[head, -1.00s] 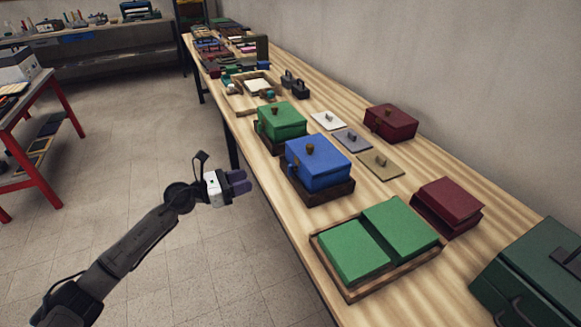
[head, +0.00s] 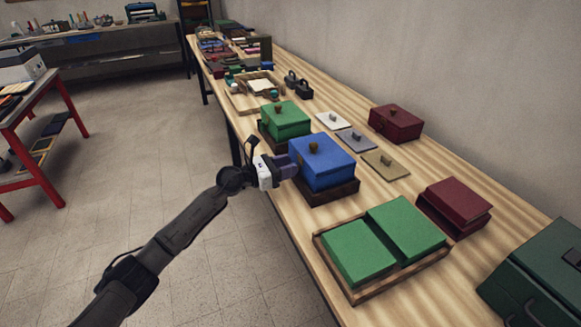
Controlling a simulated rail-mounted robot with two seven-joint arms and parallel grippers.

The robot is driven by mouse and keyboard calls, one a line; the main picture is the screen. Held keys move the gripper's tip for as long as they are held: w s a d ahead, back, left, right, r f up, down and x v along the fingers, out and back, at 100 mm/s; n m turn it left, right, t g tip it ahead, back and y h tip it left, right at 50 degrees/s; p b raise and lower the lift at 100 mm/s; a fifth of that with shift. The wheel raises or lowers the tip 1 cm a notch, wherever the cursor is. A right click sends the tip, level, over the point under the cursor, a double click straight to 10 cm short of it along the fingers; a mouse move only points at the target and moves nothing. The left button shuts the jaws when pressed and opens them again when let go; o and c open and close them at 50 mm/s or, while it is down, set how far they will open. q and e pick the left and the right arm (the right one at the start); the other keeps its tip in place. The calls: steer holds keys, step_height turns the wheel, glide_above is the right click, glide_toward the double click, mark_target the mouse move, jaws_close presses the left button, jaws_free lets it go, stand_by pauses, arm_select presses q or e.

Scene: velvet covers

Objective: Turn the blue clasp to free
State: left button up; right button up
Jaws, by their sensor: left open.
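A blue box (head: 322,167) with a brown knob (head: 314,147) on its lid sits on a dark wooden base (head: 328,194) near the table's left edge. No separate clasp can be made out on the box; the side facing my left gripper is partly hidden behind the fingers. My left gripper (head: 286,166) is open, with its fingers close against the left side of the box. Whether they touch it I cannot tell. My right gripper is not in view.
A green box (head: 285,119) stands just behind on the wooden table. A tray (head: 347,289) with two green blocks lies in front. Flat plates with small handles (head: 385,165) and dark red boxes (head: 396,122) lie to the right. The floor left of the table is open.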

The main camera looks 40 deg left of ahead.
arm_select(q)
steer(key=shift+w+d, duration=0.35)
steer(key=shift+w, duration=0.25)
steer(key=shift+c, duration=0.2)
jaws_close()
